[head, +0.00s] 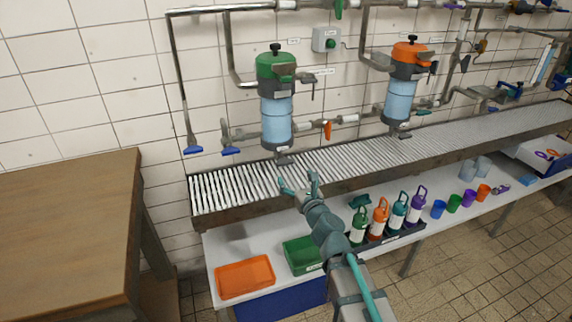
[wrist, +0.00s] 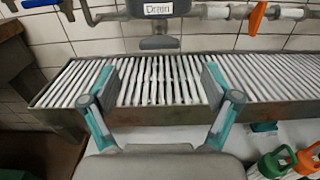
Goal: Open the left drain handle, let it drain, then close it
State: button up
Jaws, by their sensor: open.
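The left canister (head: 276,95) has a green top and a light blue body and is fixed to the wall above the slatted trough. Its grey drain part (head: 284,159) sits at the bottom. In the wrist view a "Drain" label (wrist: 158,9) shows on a grey part at the top, with a dark grey drain piece (wrist: 159,42) below it. My gripper (head: 300,186) is open and empty, in front of and below this drain. In the wrist view my gripper's fingers (wrist: 158,95) stand wide apart over the slats, with nothing between them. The canister's upper part is outside the wrist view.
The slatted trough (head: 230,188) runs along the wall. An orange-topped canister (head: 403,80) hangs to the right. An orange valve handle (head: 327,129) sits on the pipe beside the left canister. Several bottles (head: 379,219) and an orange tray (head: 244,277) stand on the lower shelf. A wooden cabinet (head: 70,215) is at left.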

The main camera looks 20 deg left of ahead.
aim_at(286, 163)
jog(key=x, duration=0.8)
jog(key=shift+w+a, duration=0.15)
jog(key=shift+a, duration=0.05)
jog(key=c, duration=1.2)
jog(key=shift+o, duration=0.2)
